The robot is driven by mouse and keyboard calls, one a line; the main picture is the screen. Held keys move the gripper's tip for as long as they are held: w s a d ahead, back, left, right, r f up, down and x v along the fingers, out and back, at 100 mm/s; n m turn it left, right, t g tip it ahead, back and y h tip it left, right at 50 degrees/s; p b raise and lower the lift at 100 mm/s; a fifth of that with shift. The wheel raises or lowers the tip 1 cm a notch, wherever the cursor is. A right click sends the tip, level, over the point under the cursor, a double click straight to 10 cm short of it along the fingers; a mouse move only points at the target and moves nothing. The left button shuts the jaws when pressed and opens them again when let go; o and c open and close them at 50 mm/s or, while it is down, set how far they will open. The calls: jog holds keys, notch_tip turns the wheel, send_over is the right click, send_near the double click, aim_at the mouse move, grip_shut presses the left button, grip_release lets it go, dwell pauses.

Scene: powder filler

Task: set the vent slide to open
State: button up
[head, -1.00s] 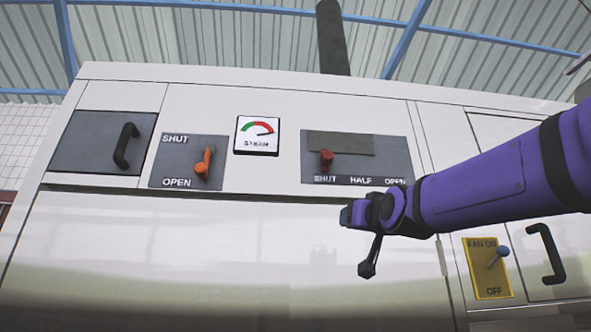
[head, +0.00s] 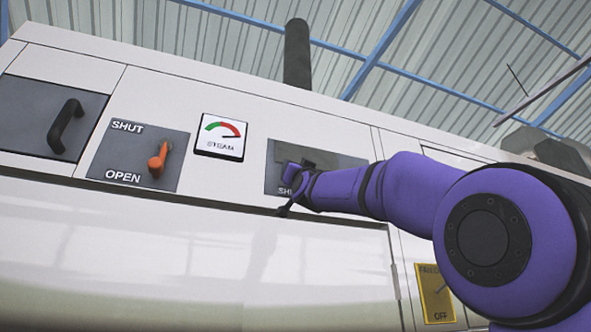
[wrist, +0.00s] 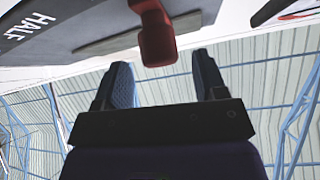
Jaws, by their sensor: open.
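The vent slide's grey panel (head: 345,161) is on the front of the white machine, with my arm across its lower part. In the head view my gripper (head: 288,180) is in front of the panel's left end and hides the slide's knob; the labels are mostly covered. In the wrist view the red knob (wrist: 157,42) sticks out just ahead of my gripper (wrist: 160,66), lined up with the gap between its two fingers. The fingers are apart and nothing is held. The HALF label (wrist: 28,27) shows to the left of the knob there, on the panel (wrist: 85,22).
A black door handle (head: 66,126) is at far left.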

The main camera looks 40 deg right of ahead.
jog(key=shift+x, duration=1.4)
jog(key=shift+c, duration=0.4)
grip_shut()
jog(key=shift+s+d, duration=0.1)
jog(key=shift+d, duration=0.05)
